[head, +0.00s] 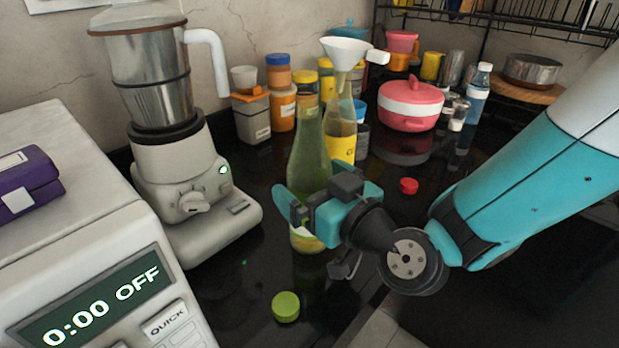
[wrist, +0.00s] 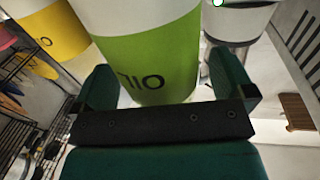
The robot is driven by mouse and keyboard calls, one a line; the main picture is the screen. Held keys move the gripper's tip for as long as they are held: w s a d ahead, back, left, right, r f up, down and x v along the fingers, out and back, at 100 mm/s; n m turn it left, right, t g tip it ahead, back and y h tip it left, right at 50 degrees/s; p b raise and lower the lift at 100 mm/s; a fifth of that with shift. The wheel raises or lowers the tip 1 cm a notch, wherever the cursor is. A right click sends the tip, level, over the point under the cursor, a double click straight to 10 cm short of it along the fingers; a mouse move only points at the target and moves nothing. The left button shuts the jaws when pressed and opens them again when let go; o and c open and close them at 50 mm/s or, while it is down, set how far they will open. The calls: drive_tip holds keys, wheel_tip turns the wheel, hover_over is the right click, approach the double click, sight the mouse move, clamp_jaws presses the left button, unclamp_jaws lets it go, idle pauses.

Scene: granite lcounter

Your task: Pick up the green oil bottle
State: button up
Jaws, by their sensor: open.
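The green oil bottle (head: 309,150) stands upright on the dark counter, tall and green with a narrow neck. My gripper (head: 296,218) is in front of its lower part, which it partly hides in the head view. In the wrist view the bottle's white and green label with the letters OIL (wrist: 150,60) lies between the two fingers of my open gripper (wrist: 168,88). The fingers are on either side of the bottle. I cannot tell whether either finger touches it.
A second bottle with a yellow label and white funnel (head: 341,120) stands close behind. A blender (head: 185,170) and microwave (head: 100,270) are at left. A green lid (head: 286,306) and red cap (head: 408,186) lie on the counter. A pink pot (head: 410,104) stands behind.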

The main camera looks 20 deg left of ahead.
drive_tip(key=shift+w+a, duration=0.3)
drive_tip(key=shift+a, duration=0.1)
drive_tip(key=shift+c, duration=0.2)
drive_tip(key=c, duration=1)
